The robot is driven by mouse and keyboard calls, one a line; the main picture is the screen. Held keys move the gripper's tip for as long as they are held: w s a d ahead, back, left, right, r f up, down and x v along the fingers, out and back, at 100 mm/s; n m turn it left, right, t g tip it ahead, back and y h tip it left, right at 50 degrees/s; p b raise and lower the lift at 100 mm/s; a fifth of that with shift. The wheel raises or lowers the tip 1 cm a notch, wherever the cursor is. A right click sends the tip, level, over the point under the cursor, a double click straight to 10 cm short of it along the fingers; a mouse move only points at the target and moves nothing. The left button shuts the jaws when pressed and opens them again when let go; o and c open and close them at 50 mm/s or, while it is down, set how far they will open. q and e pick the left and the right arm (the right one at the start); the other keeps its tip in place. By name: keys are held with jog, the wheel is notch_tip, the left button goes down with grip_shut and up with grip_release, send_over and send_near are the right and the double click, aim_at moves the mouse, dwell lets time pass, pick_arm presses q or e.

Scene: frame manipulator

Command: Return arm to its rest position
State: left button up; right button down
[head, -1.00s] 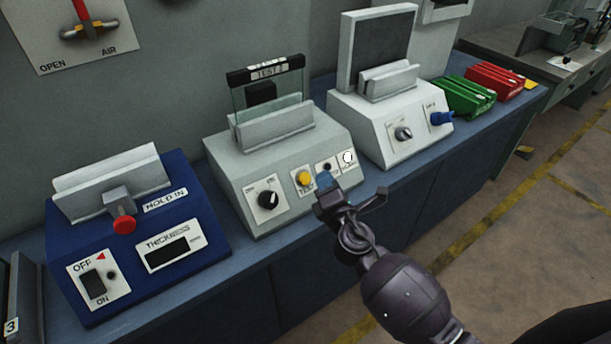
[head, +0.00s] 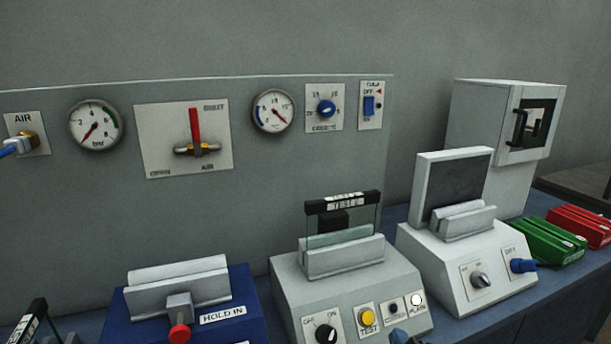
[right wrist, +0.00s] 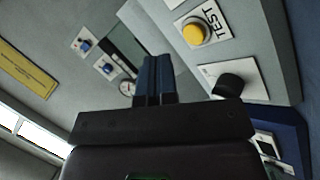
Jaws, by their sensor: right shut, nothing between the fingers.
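My right gripper (head: 401,336) shows only as a small blue fingertip at the bottom edge of the head view, in front of the grey test unit (head: 291,287). In the right wrist view its two blue fingers (right wrist: 154,78) are together with nothing between them. The yellow TEST button (head: 367,317) is close to the fingertip, to its left in the head view; it also shows in the right wrist view (right wrist: 194,34). The rest of the right arm is out of the head view. My left gripper is not in view.
A glass frame with a black top (head: 343,203) stands upright in the grey unit's slot. The blue unit (head: 245,328) is left, the white unit (head: 456,265) right. Green (head: 550,243) and red (head: 582,226) blocks lie farther right. A gauge panel (head: 300,160) rises behind.

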jog(key=s+d+f+m+g, duration=0.2)
jog(key=s+d+f+m, duration=0.2)
jog(key=s, duration=0.7)
jog(key=s+d+f+m+g+h, duration=0.1)
jog(key=s+d+f+m+g, duration=0.2)
jog(key=s+f+m, duration=0.4)
jog(key=s+d+f, duration=0.1)
jog(key=s+f, duration=0.2)
jog(key=s, duration=0.1)
jog(key=shift+s+f+m, duration=0.15)
jog(key=shift+s+m, duration=0.15)
jog(key=shift+m, duration=0.1)
